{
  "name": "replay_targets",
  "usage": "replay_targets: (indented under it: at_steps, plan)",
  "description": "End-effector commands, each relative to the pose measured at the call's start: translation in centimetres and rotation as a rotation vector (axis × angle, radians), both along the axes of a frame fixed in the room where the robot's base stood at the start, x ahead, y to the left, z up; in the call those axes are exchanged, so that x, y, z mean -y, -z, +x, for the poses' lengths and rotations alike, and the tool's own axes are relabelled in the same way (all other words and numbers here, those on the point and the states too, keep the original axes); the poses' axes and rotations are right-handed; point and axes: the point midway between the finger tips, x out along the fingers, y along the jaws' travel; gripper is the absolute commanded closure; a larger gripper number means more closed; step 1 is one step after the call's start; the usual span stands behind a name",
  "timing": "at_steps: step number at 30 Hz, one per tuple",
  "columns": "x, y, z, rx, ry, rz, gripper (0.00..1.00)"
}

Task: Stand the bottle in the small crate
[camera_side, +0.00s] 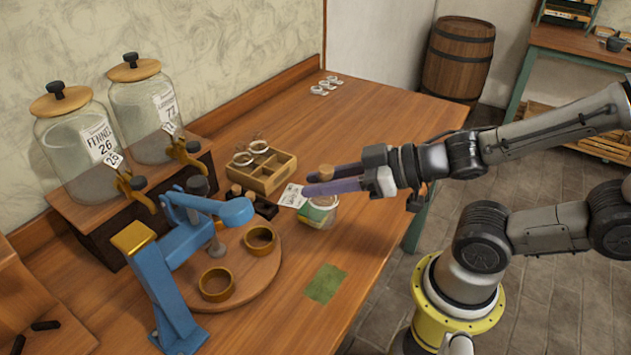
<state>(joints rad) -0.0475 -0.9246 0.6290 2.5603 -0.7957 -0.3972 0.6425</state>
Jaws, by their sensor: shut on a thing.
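My gripper (312,184) reaches in from the right, its purple fingers shut on the neck of a corked clear bottle (326,214). The bottle is upright, with a green and yellow label on its body; its cork shows above the fingers. I cannot tell whether its base touches the table. A small wooden crate (266,184) with divided compartments sits on the table to the left of and behind the bottle. The fingers hide part of the bottle's neck.
A small dark holder (265,208) with corked tops stands close to the crate's front. A white card (292,195) lies left of the bottle. A blue press (165,265) and a round board (262,278) with brass rings stand at front left. A green square (325,283) lies in front.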

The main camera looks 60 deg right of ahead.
Motion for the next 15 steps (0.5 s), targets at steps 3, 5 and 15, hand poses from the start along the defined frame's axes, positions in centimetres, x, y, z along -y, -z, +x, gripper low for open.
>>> replay_targets:
  at_steps: [3, 5, 15]
  plan:
    - [0.11, -0.22, -0.22, 0.003, 0.001, -0.001, 1.0]
    - [0.15, -0.26, -0.33, 0.004, 0.002, -0.001, 1.0]
    - [0.22, -0.5, -0.63, -0.003, -0.004, -0.007, 1.0]
